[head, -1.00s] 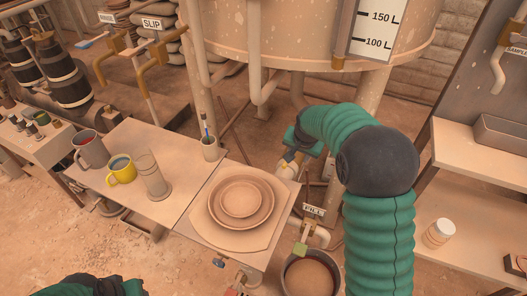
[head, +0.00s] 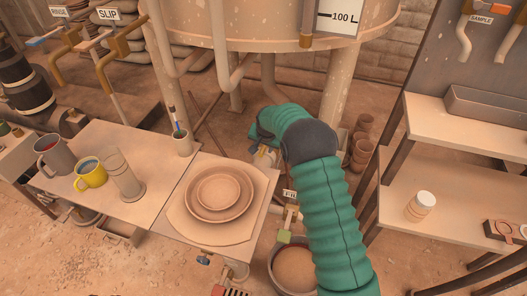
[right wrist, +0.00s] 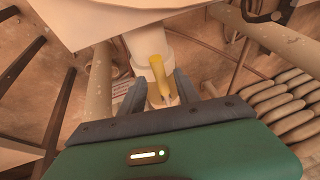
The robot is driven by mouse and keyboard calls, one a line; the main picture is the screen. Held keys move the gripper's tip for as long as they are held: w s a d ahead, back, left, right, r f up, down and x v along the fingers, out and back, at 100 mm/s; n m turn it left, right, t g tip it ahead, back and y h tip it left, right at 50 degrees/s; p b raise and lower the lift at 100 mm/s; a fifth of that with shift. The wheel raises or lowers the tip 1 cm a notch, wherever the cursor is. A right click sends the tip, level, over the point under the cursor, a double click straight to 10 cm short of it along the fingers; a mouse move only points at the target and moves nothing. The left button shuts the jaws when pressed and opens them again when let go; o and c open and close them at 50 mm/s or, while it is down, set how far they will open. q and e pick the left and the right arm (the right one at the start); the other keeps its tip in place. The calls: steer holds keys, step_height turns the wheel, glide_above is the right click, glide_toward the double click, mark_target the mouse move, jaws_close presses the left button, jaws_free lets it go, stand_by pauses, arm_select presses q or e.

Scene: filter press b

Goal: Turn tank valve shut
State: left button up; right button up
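The tank (head: 265,30) stands at the back on legs, with pipes under it. The tank valve's yellow handle (right wrist: 158,76) shows in the right wrist view, on a pale pipe fitting (right wrist: 148,46). My right gripper (right wrist: 161,92) is open, with a dark finger on each side of the handle. I cannot tell whether either finger touches it. In the head view my right gripper (head: 264,148) is low under the tank, and my green arm and dark wrist hide most of the valve. My left gripper is out of view.
A table (head: 150,222) at left holds stacked plates (head: 220,190), a yellow mug (head: 90,174), a grey mug (head: 54,155) and a clear cylinder (head: 122,175). A bucket (head: 292,268) stands below the fill tap. Shelves (head: 455,180) with a jar (head: 420,206) stand at right.

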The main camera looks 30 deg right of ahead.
steer(key=shift+w+d+f, duration=0.15)
steer(key=shift+w+f, duration=0.15)
steer(key=shift+f, duration=0.35)
steer(key=shift+c, duration=0.3)
jaws_close()
stand_by(0.6)
